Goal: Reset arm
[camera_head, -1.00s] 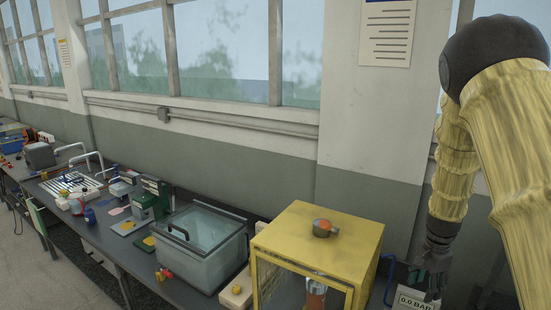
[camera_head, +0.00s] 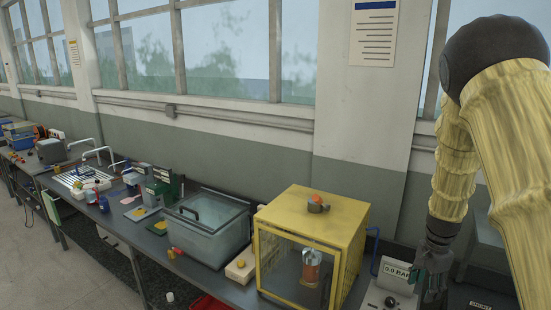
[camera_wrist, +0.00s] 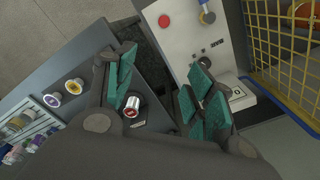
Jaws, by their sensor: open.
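My gripper (camera_head: 432,268) hangs at the end of my yellow arm on the right of the head view, pointing down beside a machine with a "0.0 BAR" display (camera_head: 396,271). In the wrist view my gripper (camera_wrist: 160,88) has its green-padded fingers spread apart, with nothing held between them. Below it, a small can (camera_wrist: 133,104) stands on the dark bench, apart from the fingers. The white control panel with a red button (camera_wrist: 165,20) shows beyond the right finger.
A yellow caged box (camera_head: 335,222) with a copper-coloured can inside stands left of my gripper. A clear-lidded grey tub (camera_head: 207,240) is farther left. Open floor (camera_head: 40,260) lies at lower left.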

